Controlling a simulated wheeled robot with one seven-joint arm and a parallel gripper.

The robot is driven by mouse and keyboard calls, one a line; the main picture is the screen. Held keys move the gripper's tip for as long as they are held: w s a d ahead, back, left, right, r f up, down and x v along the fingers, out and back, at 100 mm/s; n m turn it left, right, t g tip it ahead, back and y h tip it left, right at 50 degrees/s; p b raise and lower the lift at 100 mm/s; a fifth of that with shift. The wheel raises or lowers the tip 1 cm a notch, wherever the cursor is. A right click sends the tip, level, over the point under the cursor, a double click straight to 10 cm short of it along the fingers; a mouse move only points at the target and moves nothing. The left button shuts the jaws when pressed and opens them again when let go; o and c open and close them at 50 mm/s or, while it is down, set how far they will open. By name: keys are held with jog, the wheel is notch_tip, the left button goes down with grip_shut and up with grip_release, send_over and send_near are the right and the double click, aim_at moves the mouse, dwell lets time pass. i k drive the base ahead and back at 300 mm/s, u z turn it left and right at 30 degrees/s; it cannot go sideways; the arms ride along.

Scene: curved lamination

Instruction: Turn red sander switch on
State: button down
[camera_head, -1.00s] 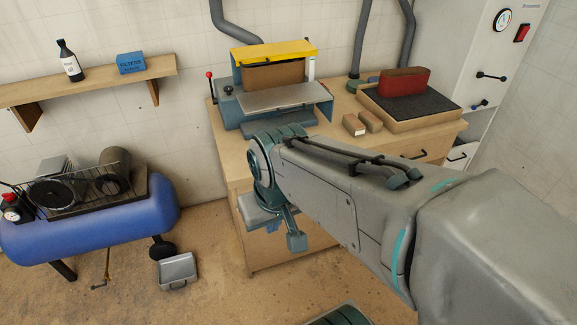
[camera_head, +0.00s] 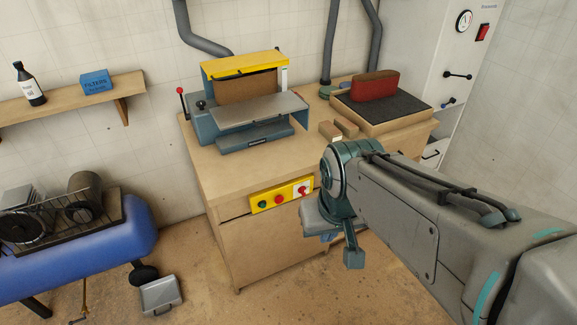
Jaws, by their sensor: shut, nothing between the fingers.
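The sander (camera_head: 245,105), with a yellow top and blue-grey body, stands on a wooden cabinet (camera_head: 250,245). A yellow control panel (camera_head: 291,192) on the cabinet's front carries a green button (camera_head: 262,205), a red button (camera_head: 279,200) and, on a white plate, a red switch (camera_head: 303,190). The red switch's setting is too small to tell. My gripper (camera_head: 320,218) is just right of and below the panel in the picture. It is shut and empty, with its fingertips mostly hidden by my arm. I cannot tell whether it touches the panel.
A sanding table with a red block (camera_head: 375,86) and small wooden blocks (camera_head: 338,130) share the worktop. A white cabinet (camera_head: 425,40) with another red switch (camera_head: 482,33) stands at right. A blue compressor (camera_head: 110,235) stands at left. Floor before the cabinet looks clear.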

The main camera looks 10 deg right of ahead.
aim_at(302, 190)
jog(key=i, duration=0.4)
jog(key=z, duration=2.2)
jog(key=k, duration=0.65)
jog(key=u, duration=1.5)
jog(key=i, duration=0.5)
